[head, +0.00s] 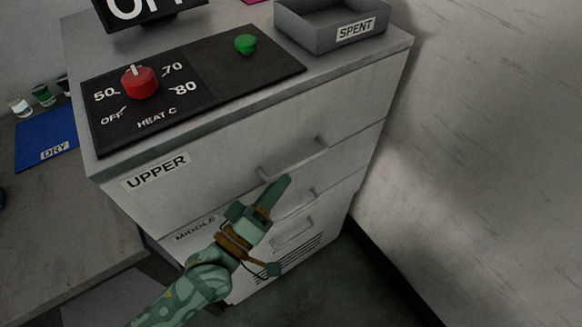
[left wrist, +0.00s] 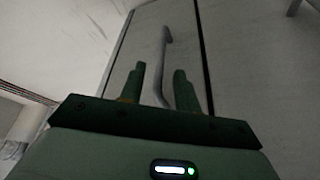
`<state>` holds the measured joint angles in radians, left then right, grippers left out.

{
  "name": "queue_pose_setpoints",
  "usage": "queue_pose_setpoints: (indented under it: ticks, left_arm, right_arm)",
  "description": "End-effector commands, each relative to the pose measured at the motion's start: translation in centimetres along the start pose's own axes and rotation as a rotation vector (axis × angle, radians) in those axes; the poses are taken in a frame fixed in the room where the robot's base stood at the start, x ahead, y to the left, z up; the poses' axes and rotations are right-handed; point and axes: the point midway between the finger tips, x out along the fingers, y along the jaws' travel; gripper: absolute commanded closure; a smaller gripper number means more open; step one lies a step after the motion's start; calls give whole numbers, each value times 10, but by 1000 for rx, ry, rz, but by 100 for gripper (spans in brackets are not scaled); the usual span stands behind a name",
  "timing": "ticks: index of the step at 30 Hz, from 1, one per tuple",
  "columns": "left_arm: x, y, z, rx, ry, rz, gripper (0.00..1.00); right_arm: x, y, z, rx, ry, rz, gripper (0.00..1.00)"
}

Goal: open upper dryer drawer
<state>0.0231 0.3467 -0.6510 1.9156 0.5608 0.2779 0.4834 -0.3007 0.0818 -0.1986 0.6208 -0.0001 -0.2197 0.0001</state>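The dryer is a grey cabinet, and its upper drawer (head: 215,170) bears the label UPPER. The drawer front looks shut. Its grey bar handle (head: 293,160) is at the right part of the front. My left gripper (head: 277,192) is just below and in front of this handle. In the left wrist view my left gripper (left wrist: 158,85) has its two green fingers apart, with a bar handle (left wrist: 164,55) running up between and beyond them. I cannot tell whether the fingers touch it. My right gripper is in neither view.
The MIDDLE drawer label (head: 195,229) and lower handles (head: 293,232) are below. On top are a red heat knob (head: 141,83), a green button (head: 245,43) and a SPENT tray (head: 330,25). A wall (head: 480,130) stands right; a table (head: 60,210) with a blue DRY mat (head: 45,137) stands left.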

Motion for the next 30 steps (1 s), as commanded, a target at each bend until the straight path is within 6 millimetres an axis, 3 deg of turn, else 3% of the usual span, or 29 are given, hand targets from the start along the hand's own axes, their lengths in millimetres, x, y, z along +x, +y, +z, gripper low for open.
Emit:
queue_pose_setpoints:
  ticks: [3,7,19,22,23,30]
  left_arm:
    - [24,-1,1,-1,2,1,68]
    - [41,-2,0,1,2,0,68]
    - [49,-1,0,3,-1,-2,68]
    - [49,-1,0,3,-1,-2,95]
    - [49,-1,0,3,-1,-2,100]
    - [48,0,0,3,-1,-2,100]
  right_arm:
    - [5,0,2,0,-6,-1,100]
    - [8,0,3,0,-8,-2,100]
    - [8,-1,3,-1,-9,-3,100]
    - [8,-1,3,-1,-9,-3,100]
    - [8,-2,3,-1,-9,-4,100]
    - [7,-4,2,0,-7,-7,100]
